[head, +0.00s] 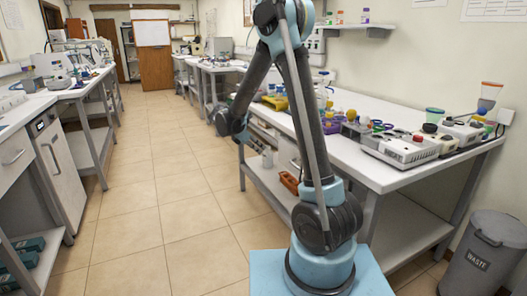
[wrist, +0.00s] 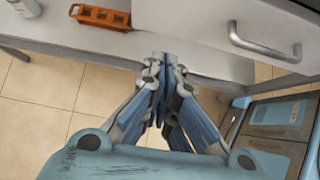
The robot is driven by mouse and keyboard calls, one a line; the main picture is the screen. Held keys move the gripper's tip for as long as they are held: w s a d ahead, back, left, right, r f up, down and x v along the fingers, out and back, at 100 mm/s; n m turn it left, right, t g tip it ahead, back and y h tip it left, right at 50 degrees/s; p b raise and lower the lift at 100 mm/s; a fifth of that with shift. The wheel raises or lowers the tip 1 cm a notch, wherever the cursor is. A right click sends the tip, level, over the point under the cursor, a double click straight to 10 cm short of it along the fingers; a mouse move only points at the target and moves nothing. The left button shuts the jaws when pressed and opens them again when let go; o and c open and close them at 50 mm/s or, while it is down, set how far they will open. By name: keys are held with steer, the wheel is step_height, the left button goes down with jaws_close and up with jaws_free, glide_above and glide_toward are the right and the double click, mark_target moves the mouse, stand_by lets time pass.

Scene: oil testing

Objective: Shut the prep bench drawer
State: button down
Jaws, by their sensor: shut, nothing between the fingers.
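A pale drawer front (wrist: 210,28) with a curved metal handle (wrist: 265,46) shows at the upper right of the wrist view. How far it stands out from the bench cannot be told. My gripper (wrist: 168,62) is shut and empty, its fingertips together just below and left of the drawer front in the picture. Whether they touch it is unclear. In the head view the long white bench (head: 345,152) stands on the right, and my arm covers part of its front. The gripper's fingers cannot be made out there.
An orange rack (wrist: 100,17) lies on the bench's lower shelf, left of my gripper in the wrist view. Instruments (head: 400,148) crowd the bench top. A waste bin (head: 482,255) stands at the right. The tiled aisle (head: 165,165) is clear.

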glide_toward(284, 160)
step_height(284, 160, down, 3)
steer(key=a, duration=0.1)
steer(key=shift+w+d+f, duration=0.1)
steer(key=shift+w+d, duration=0.15)
steer(key=shift+d, duration=0.4)
steer(key=shift+w+d, duration=0.2)
steer(key=shift+d, duration=0.45)
steer(key=shift+w+d, duration=0.25)
steer(key=shift+d, duration=0.4)
